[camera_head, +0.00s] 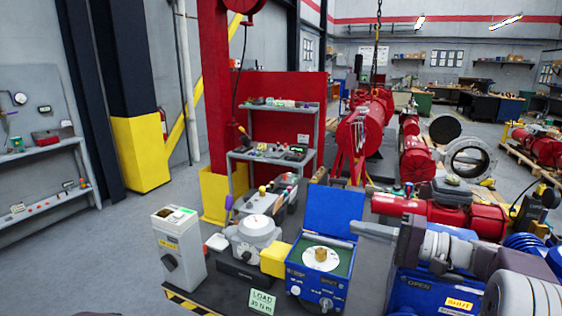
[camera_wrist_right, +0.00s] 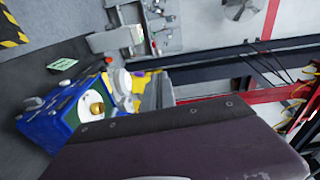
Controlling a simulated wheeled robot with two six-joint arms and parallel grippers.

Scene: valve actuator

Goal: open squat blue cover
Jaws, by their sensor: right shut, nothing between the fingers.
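The squat blue box (camera_head: 318,285) stands on the dark bench in the middle of the head view. Its blue cover (camera_head: 335,211) stands raised at the back, showing a white disc (camera_head: 318,256) with a brass knob (camera_head: 321,255) inside. In the right wrist view the blue box (camera_wrist_right: 44,127) is at the left, with the knob visible. My right gripper (camera_head: 356,229) is shut and empty, reaching in from the right beside the raised cover; whether it touches the cover I cannot tell. My left gripper is out of view.
A second blue unit (camera_head: 428,290) marked OPEN and SHUT sits under my right arm, partly hidden. A grey actuator (camera_head: 252,236), a yellow block (camera_head: 275,258) and a grey switch box (camera_head: 178,248) stand left of the blue box. A LOAD sign (camera_head: 262,301) is in front.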

